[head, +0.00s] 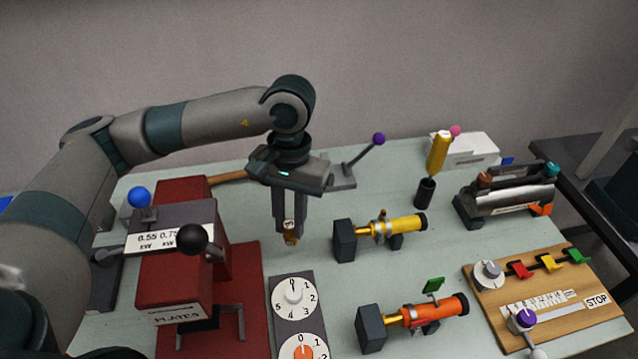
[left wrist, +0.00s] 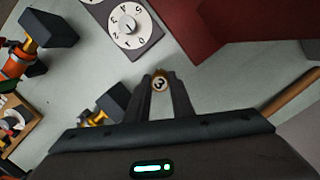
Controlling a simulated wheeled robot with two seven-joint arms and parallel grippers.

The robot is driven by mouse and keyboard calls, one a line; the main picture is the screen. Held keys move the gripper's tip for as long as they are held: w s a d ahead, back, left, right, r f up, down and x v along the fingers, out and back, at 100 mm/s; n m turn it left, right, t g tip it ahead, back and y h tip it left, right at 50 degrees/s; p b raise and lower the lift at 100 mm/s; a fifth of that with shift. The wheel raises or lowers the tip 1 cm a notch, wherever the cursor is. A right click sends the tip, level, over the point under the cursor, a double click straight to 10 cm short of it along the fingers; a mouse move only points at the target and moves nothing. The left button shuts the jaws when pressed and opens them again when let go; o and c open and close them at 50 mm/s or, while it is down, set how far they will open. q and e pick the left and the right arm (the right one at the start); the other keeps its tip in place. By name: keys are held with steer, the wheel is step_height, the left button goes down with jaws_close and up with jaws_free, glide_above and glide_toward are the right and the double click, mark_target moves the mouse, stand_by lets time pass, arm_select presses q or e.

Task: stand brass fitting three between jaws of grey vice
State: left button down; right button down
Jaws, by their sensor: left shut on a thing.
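A small brass fitting (head: 290,238) is held between the fingertips of my left gripper (head: 290,236), above the table just beyond the dial panel. In the left wrist view the fitting's end (left wrist: 160,84) carries a dark 3 on a pale disc, and it sits between the two fingers of the gripper (left wrist: 161,86). The gripper points down and is shut on the fitting, clear of the table. A dark grey device (head: 104,272) lies at the far left, partly hidden by my left arm; I cannot tell whether it is the grey vice. My right gripper is not in view.
A red plates machine (head: 180,278) with ball levers stands left of the gripper. A dial panel (head: 283,318) is in front. Yellow (head: 398,228) and orange (head: 435,310) pump tubes with dark blocks stand to the right. A purple-knobbed lever (head: 362,158) stands behind. A wooden control board (head: 560,305) is far right.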

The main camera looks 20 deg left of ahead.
arm_select(q)
steer(key=shift+f, duration=0.2)
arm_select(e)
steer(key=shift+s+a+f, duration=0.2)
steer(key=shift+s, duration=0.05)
arm_select(q)
steer(key=shift+w, duration=0.1)
